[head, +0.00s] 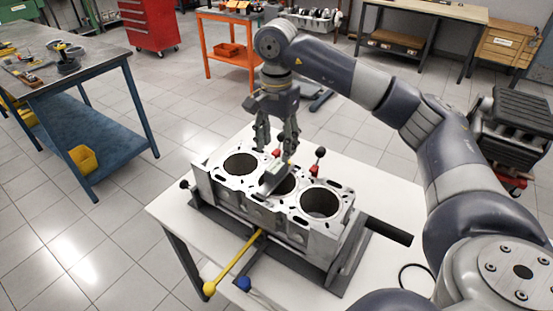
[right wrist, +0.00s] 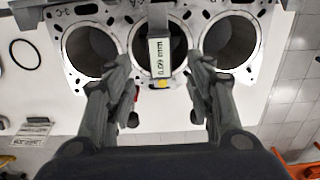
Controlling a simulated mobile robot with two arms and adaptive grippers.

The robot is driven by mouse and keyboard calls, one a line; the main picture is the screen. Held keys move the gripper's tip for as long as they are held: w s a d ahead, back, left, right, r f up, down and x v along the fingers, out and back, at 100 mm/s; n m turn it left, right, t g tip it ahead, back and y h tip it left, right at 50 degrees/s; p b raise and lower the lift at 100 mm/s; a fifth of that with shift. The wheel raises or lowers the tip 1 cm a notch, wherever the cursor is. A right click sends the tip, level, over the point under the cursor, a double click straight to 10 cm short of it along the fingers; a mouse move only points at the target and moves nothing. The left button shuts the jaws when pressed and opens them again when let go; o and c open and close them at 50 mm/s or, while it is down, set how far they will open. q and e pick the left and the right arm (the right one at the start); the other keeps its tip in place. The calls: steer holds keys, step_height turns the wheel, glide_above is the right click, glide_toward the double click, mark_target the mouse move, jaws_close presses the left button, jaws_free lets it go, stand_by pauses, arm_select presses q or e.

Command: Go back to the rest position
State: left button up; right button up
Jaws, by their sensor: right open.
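My right gripper (head: 277,135) hangs above the far side of the engine block (head: 222,187), fingers pointing down. In the right wrist view its open fingers (right wrist: 160,85) have nothing held between them. A grey gauge (head: 273,178) lies across the middle bore of the block. In the right wrist view the gauge (right wrist: 159,55) shows a label reading 0.09 mm and a yellow end. The gap between gripper and gauge is hard to judge. My left gripper is not in view.
The block sits on a white table (head: 165,208) with a yellow-ended lever (head: 232,262) and a blue knob (head: 243,283) in front. A black ring (head: 416,277) lies at the right. A blue workbench (head: 105,75) stands left, a red cabinet (head: 149,22) behind. Floor between is clear.

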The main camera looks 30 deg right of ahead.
steer(key=shift+r, duration=1.65)
